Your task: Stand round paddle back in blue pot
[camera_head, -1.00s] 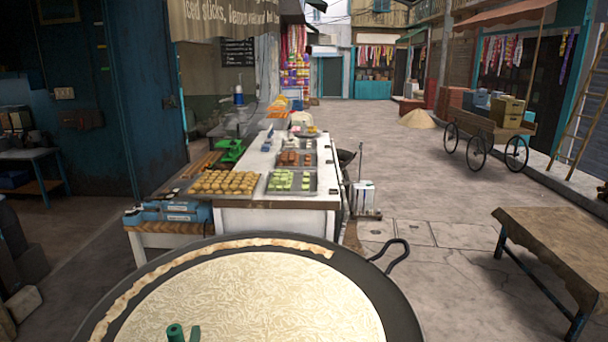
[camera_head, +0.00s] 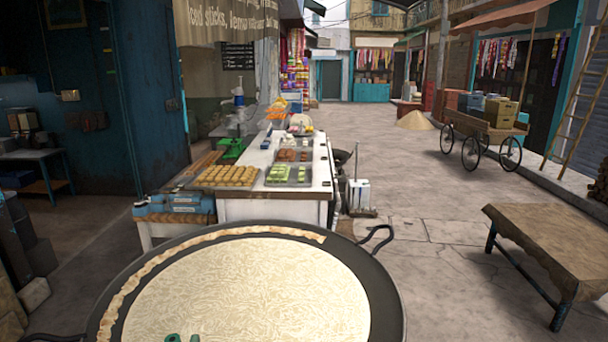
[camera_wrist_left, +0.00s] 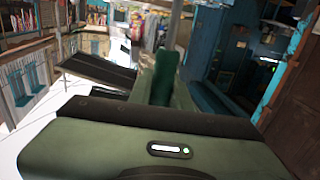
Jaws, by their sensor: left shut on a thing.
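Only small green tips of my left gripper (camera_head: 182,338) show at the bottom edge of the head view, in front of the near part of a wide dark pan (camera_head: 385,300). In the left wrist view its green body fills the bottom, and a dark green upright piece (camera_wrist_left: 165,78) stands in the middle. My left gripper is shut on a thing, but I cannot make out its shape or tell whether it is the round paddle. I cannot make out a round paddle head or a blue pot in either view. My right gripper is not in view.
The pan holds pale milk (camera_head: 250,290) with a browned skin strip (camera_head: 215,236) along its far rim. Behind it stands a stall counter (camera_head: 270,208) with trays of sweets. A wooden table (camera_head: 545,235) stands at the right. The paving between is open.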

